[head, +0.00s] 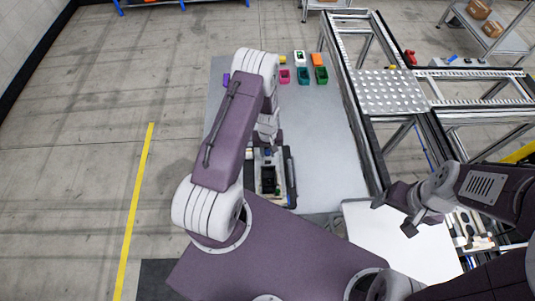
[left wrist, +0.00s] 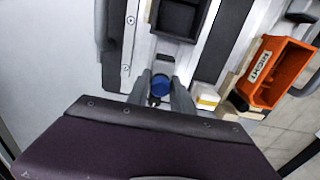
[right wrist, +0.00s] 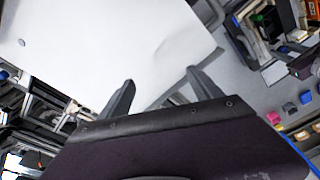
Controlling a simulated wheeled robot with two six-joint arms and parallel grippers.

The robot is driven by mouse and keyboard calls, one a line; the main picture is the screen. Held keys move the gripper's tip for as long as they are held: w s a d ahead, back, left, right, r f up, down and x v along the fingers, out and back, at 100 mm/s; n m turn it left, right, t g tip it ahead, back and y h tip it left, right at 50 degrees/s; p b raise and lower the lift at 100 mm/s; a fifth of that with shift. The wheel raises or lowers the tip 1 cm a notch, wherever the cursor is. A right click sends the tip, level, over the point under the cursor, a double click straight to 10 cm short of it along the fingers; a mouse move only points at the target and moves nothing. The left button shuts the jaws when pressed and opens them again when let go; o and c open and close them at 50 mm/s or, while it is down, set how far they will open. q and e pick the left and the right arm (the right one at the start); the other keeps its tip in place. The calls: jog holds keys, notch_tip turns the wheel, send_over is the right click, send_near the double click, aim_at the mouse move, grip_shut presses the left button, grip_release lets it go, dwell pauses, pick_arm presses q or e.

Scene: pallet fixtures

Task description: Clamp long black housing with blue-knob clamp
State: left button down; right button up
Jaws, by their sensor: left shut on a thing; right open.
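The fixture pallet (head: 286,204) lies on the grey table in the head view, with a long black housing (head: 269,180) in its middle. The housing also shows at the top of the left wrist view (left wrist: 180,18). My left gripper (left wrist: 160,82) is shut on the blue knob (left wrist: 160,86) of the clamp, beside the housing's near end in that view. In the head view my left arm hides much of the clamp and gripper. My right gripper (right wrist: 158,88) is open and empty, over the white tabletop (right wrist: 110,50) at the right.
An orange bin (left wrist: 275,72) with a label stands right of the fixture in the left wrist view, next to a small white and yellow block (left wrist: 206,97). Several small coloured bins (head: 302,75) sit at the table's far end. A conveyor frame (head: 352,110) runs along the right.

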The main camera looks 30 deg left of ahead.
pick_arm(q)
jog(key=shift+s+d+r+p, duration=0.1)
jog(key=shift+s+d+p, duration=0.15)
jog(key=shift+s, duration=0.25)
jog(key=shift+s+d+p, duration=0.1)
jog(key=shift+s+d, duration=0.25)
jog(key=shift+s, duration=0.15)
pick_arm(e)
jog(key=shift+r, duration=0.4)
pick_arm(q)
jog(key=c, duration=1.3)
grip_release()
pick_arm(e)
jog(key=shift+s, duration=0.15)
pick_arm(q)
notch_tip(320, 180, up, 8)
jog(key=p, duration=0.6)
pick_arm(e)
notch_tip(320, 180, up, 6)
pick_arm(q)
jog(key=shift+s, duration=0.1)
